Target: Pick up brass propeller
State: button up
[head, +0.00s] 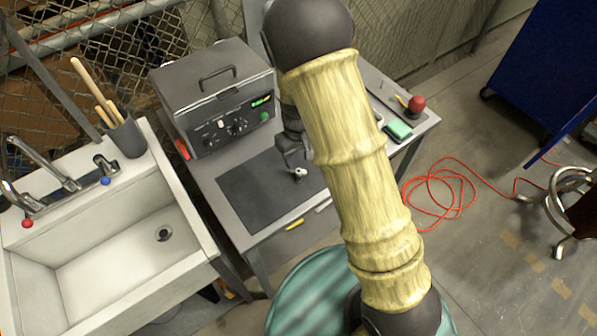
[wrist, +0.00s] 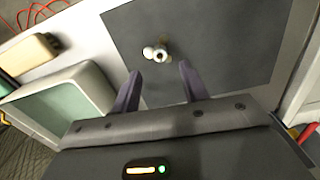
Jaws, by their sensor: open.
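The propeller (head: 299,173) looks like a small pale, lobed piece with a round hub; its brass colour does not read clearly. It lies on the dark mat (head: 250,195) on the bench. In the wrist view the propeller (wrist: 156,52) shows on the mat (wrist: 215,30), just beyond my fingertips and roughly centred between them. My gripper (wrist: 159,72) is open and empty, its two fingers apart on either side. In the head view my gripper (head: 290,160) is over the mat beside the propeller, partly hidden by my arm.
A grey control box (head: 215,95) with a handle stands behind the mat. A sink (head: 110,255) is at the left. A green-topped block (head: 398,129) and a red knob-like thing (head: 416,104) sit at the bench's right end. An orange cable (head: 440,195) lies on the floor.

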aim_at(300, 173)
jog(key=shift+f, duration=0.1)
jog(key=shift+s+f+p, duration=0.15)
jog(key=shift+f+p, duration=0.55)
jog(key=shift+f, duration=1.9)
grip_shut()
